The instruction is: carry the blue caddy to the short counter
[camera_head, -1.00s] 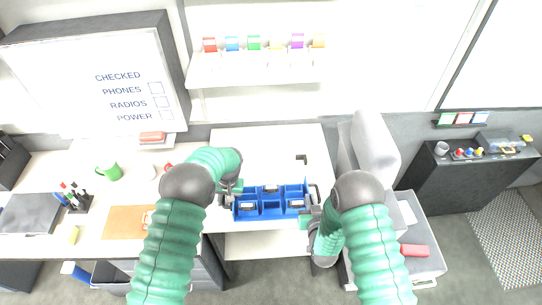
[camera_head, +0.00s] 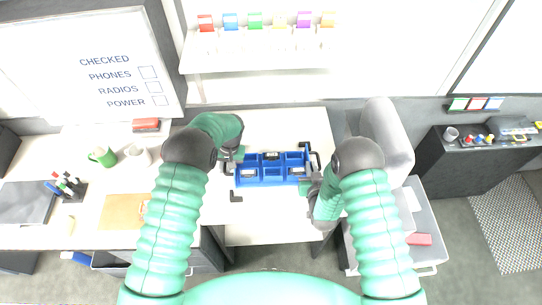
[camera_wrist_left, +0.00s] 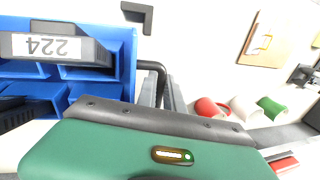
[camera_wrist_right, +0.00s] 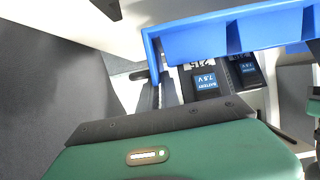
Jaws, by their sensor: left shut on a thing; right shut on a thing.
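The blue caddy (camera_head: 262,183) is level over the white table (camera_head: 275,232), with dark devices in its compartments; I cannot tell whether it touches the table. My left gripper (camera_head: 232,156) is shut on the dark handle at its left end, and the handle (camera_wrist_left: 157,68) shows in the left wrist view. My right gripper (camera_head: 311,184) is shut at its right end. The right wrist view shows the caddy's blue wall (camera_wrist_right: 195,42) with batteries beside it. The low black counter (camera_head: 455,180) at the right may be the short counter; the frames do not label it.
A grey chair-like object (camera_head: 385,140) and an open grey drawer (camera_head: 425,230) stand just right of the table. The long counter at left holds a green mug (camera_head: 103,156), pen holder (camera_head: 72,188) and clipboard (camera_head: 124,211). Grey floor (camera_head: 450,225) is open before the black counter.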

